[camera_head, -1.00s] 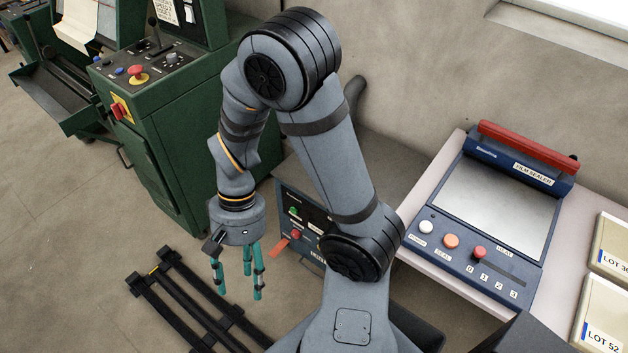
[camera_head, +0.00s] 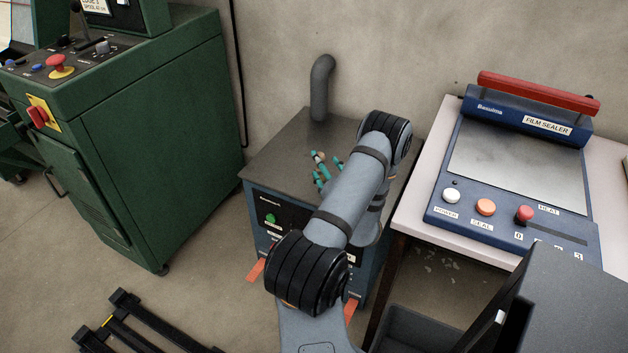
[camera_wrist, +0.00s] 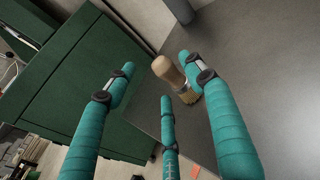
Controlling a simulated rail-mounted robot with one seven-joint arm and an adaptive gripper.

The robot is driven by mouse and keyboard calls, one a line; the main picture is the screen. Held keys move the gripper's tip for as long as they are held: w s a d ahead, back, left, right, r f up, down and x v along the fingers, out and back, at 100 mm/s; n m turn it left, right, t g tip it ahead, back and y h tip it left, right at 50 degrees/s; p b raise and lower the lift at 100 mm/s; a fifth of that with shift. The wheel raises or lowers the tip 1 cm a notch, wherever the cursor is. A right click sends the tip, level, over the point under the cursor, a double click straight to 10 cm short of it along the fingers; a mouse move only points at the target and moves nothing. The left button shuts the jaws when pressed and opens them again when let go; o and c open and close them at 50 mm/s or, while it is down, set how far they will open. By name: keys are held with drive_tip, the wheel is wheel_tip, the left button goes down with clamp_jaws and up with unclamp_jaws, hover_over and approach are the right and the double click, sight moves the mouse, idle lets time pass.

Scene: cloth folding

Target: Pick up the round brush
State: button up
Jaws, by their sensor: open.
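The round brush (camera_wrist: 167,70) has a pale wooden handle, a metal collar and short yellowish bristles. It is on the grey metal top of the blue cabinet, near its edge; I cannot tell whether it stands or lies. In the wrist view it shows between the tips of my gripper (camera_wrist: 157,78), beside the right finger, which overlaps its edge. My gripper has teal fingers, spread apart and holding nothing. In the head view my gripper (camera_head: 322,168) is over the cabinet top, partly hidden behind my arm, and a small pale part of the brush (camera_head: 320,156) seems to show there.
The cabinet top (camera_head: 285,148) has a grey pipe (camera_head: 320,88) rising at its back. A green machine (camera_head: 150,130) stands to the left. A film sealer (camera_head: 515,170) sits on a pale table to the right. A black rack (camera_head: 130,325) lies on the floor.

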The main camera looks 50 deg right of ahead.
wheel_tip(320, 180, down, 3)
drive_tip(key=shift+r+b, duration=0.15)
drive_tip(key=shift+b, duration=0.6)
drive_tip(key=shift+x, duration=2.55)
drive_tip(key=shift+r, duration=0.1)
drive_tip(key=c, duration=1.1)
drive_tip(key=shift+c, duration=0.5)
